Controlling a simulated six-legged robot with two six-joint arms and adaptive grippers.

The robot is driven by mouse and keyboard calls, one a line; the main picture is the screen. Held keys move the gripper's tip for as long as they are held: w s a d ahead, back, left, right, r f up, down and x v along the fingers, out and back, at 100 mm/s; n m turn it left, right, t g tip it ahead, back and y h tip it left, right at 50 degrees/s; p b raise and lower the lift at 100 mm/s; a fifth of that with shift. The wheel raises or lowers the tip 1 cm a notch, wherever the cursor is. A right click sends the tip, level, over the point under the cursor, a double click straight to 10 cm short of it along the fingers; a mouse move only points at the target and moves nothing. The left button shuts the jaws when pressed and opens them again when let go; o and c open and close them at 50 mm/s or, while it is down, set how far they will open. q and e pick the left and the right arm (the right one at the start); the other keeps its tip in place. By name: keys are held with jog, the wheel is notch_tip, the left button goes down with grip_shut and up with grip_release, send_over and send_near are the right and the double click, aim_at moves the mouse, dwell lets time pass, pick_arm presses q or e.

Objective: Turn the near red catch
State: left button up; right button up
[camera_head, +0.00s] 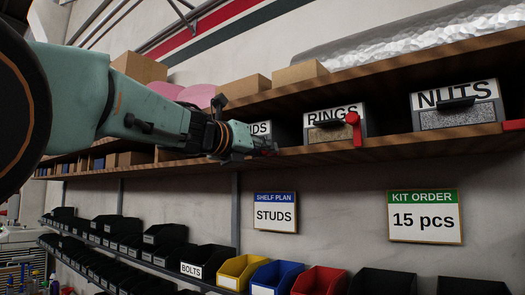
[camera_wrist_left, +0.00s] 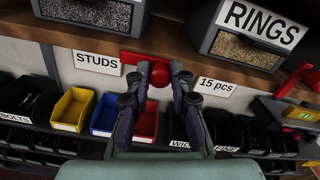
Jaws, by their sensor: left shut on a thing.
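My left gripper (camera_head: 268,150) is at the front edge of the upper shelf, below the partly covered bin whose label ends in "DS" (camera_head: 259,128). In the left wrist view its fingers (camera_wrist_left: 162,78) are shut on a red catch (camera_wrist_left: 158,72), with its red part reaching left along the shelf edge. In the head view my gripper mostly hides this catch. A second red catch (camera_head: 355,128) stands upright by the RINGS bin (camera_head: 333,122). Another red piece (camera_head: 515,125) shows at the right edge by the NUTS bin (camera_head: 455,105). My right gripper is not seen.
The wooden shelf (camera_head: 420,143) runs above a wall with a STUDS sign (camera_head: 275,213) and a 15 pcs sign (camera_head: 424,218). Below are yellow (camera_head: 240,270), blue (camera_head: 275,277), red (camera_head: 320,282) and several black bins. Cardboard boxes (camera_head: 300,73) sit above.

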pick_arm(q)
grip_shut()
jog(key=shift+w+a+r+n, duration=0.45)
jog(key=shift+a+r+n, duration=0.2)
jog(key=shift+n, duration=2.35)
jog(key=shift+w+a+r+n, duration=0.4)
jog(key=shift+a+r+n, duration=0.15)
jog(key=shift+n, duration=2.45)
jog(key=shift+w+a+r+n, duration=0.5)
jog(key=shift+r+n, duration=0.2)
jog(key=shift+n, duration=2.3)
